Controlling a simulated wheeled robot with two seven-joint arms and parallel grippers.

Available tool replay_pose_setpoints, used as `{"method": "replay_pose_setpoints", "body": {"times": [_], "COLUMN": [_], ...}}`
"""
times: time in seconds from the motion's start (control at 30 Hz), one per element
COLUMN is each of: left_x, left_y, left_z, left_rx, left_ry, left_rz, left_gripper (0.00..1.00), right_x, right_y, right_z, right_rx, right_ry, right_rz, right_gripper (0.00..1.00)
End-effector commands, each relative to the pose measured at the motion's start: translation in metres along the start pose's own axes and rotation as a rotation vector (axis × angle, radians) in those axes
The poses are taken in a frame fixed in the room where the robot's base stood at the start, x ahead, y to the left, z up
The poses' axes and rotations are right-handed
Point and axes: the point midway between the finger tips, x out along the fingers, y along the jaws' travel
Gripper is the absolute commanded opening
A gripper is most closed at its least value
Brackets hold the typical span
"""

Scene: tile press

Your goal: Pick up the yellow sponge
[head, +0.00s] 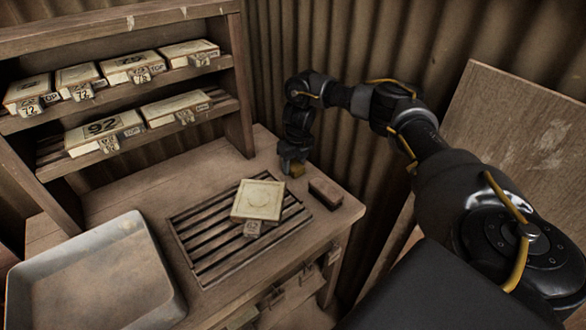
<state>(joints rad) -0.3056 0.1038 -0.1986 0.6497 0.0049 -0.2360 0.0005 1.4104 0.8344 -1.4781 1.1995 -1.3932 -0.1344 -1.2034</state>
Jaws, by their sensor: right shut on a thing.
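The yellow sponge (298,170) is at the back right of the wooden bench, beneath my right gripper (292,160). My right arm comes in from the right and its gripper points down with its fingers shut on the sponge. The gripper covers much of the sponge, so only a small yellowish part shows. I cannot tell whether the sponge touches the bench top. My left gripper is not in view.
A dark brown block (325,192) lies just right of the sponge. A pale square tile (258,200) lies on a slatted rack (195,240). A large grey basin (150,262) stands at left front. Shelves (215,75) with several boxed tiles rise at back left; a corrugated wall (330,40) stands behind.

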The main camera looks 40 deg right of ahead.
Motion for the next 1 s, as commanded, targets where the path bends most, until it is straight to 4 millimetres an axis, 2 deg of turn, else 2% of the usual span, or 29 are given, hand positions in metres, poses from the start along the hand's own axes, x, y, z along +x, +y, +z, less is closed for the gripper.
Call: {"method": "replay_pose_setpoints", "body": {"times": [0.27, 0.37, 0.47, 0.6, 0.7, 0.87, 1.0], "left_x": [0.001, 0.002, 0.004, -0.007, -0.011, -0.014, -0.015], "left_y": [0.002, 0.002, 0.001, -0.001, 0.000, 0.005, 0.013], "left_z": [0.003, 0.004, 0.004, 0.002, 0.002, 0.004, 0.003], "left_rx": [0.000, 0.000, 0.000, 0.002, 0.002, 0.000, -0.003], "left_ry": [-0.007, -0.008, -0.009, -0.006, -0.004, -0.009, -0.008], "left_rz": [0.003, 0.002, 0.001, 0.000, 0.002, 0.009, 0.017], "left_gripper": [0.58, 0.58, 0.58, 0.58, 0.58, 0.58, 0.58], "right_x": [0.000, -0.007, -0.022, -0.056, -0.074, -0.093, -0.099], "right_y": [0.000, 0.000, 0.001, 0.000, 0.001, 0.001, 0.001], "right_z": [0.000, 0.002, 0.004, 0.008, 0.011, 0.013, 0.013], "right_rx": [-0.001, -0.001, -0.001, -0.002, -0.003, -0.001, -0.001], "right_ry": [0.001, -0.001, -0.003, -0.005, -0.004, -0.002, 0.000], "right_rz": [-0.001, 0.000, 0.000, -0.001, -0.001, -0.001, 0.000], "right_gripper": [0.23, 0.23, 0.23, 0.23, 0.23, 0.23, 0.23]}}
